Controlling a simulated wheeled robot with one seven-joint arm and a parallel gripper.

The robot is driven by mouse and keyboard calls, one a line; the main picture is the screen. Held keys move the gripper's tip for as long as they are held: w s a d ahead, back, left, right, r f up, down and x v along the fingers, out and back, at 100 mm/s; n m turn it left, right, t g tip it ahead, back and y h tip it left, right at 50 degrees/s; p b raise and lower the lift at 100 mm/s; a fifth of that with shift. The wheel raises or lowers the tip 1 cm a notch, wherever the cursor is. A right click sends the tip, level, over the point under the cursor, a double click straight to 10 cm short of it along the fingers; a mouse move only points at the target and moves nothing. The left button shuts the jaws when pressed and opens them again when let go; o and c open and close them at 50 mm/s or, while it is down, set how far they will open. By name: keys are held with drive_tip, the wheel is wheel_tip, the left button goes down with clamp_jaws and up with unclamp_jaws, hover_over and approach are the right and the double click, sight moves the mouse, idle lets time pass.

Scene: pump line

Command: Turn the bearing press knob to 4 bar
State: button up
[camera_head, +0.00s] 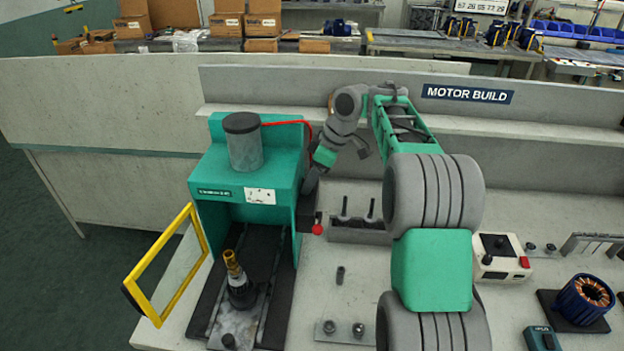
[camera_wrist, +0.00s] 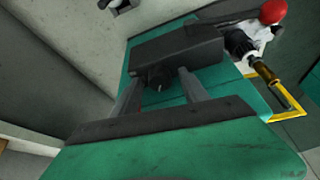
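The green bearing press (camera_head: 222,170) stands left of centre on the bench. My arm reaches over the bench to its right side, where my gripper (camera_head: 310,181) is partly hidden by the press edge. In the wrist view my gripper (camera_wrist: 160,78) is open, with one grey finger on each side of a small dark knob (camera_wrist: 157,77). The knob sits on a dark block (camera_wrist: 185,47) at the press's green side. I see a gap between the knob and each finger. No bar scale or pointer is readable. The knob is hidden in the head view.
A red-tipped lever (camera_head: 317,229) stands near my gripper. A yellow guard frame (camera_head: 165,265) is swung out at left. A brass-topped part (camera_head: 238,285) stands on the press bed. A white control box (camera_head: 500,257) and a copper-wound stator (camera_head: 585,298) are at right.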

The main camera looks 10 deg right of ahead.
clamp_jaws()
idle(0.3)
drive_tip(key=shift+f+m+b, duration=0.15)
drive_tip(key=shift+m+b, duration=0.35)
drive_tip(key=shift+b, duration=0.35)
drive_tip(key=shift+s+t, duration=0.1)
drive_tip(key=shift+t, duration=0.2)
unclamp_jaws()
drive_tip(key=shift+r, duration=0.2)
